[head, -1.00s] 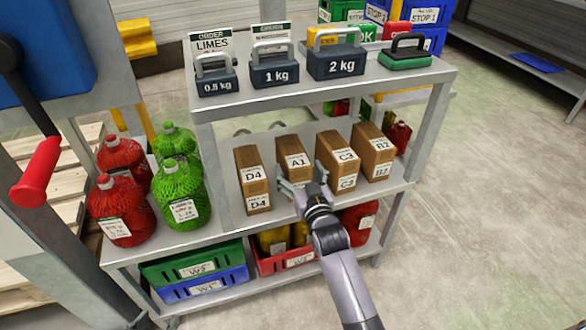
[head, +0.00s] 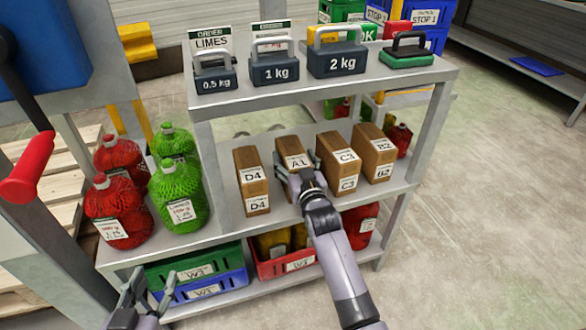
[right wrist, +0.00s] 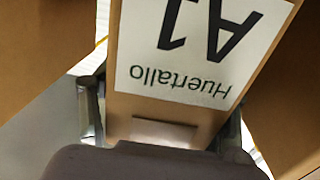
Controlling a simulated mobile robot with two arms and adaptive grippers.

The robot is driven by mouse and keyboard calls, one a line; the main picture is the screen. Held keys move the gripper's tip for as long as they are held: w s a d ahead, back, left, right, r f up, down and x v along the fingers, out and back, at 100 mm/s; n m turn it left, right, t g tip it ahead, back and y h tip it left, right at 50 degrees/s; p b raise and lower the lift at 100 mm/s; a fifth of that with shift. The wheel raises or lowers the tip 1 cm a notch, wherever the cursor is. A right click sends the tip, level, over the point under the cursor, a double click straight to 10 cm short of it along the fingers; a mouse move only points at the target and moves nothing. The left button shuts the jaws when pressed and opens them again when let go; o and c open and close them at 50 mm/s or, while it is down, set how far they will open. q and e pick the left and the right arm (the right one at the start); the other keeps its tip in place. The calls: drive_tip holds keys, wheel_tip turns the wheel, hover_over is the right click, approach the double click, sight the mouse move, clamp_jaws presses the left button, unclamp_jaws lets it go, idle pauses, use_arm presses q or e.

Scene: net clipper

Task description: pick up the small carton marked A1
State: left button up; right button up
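The small brown carton marked A1 (head: 291,152) stands upright on the middle shelf, between the D4 carton and the C3 cartons. Its label shows upside down in the right wrist view (right wrist: 195,45). My right gripper (head: 298,176) is at its front, with one finger on each side of its lower part. In the right wrist view, the fingers (right wrist: 165,120) lie close along both sides of the carton; firm contact cannot be made out. The gripper hides the carton's lower front. My left gripper (head: 150,287) is open and empty at the bottom left.
The D4 carton (head: 252,180) stands close on the left, the C3 carton (head: 338,160) close on the right, and the B2 carton (head: 375,152) beyond it. Netted red (head: 105,210) and green (head: 178,195) bags stand at left.

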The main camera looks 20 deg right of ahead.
drive_tip(key=c, duration=1.5)
drive_tip(key=shift+r, duration=0.25)
drive_tip(key=shift+c, duration=0.3)
drive_tip(key=shift+r, duration=0.1)
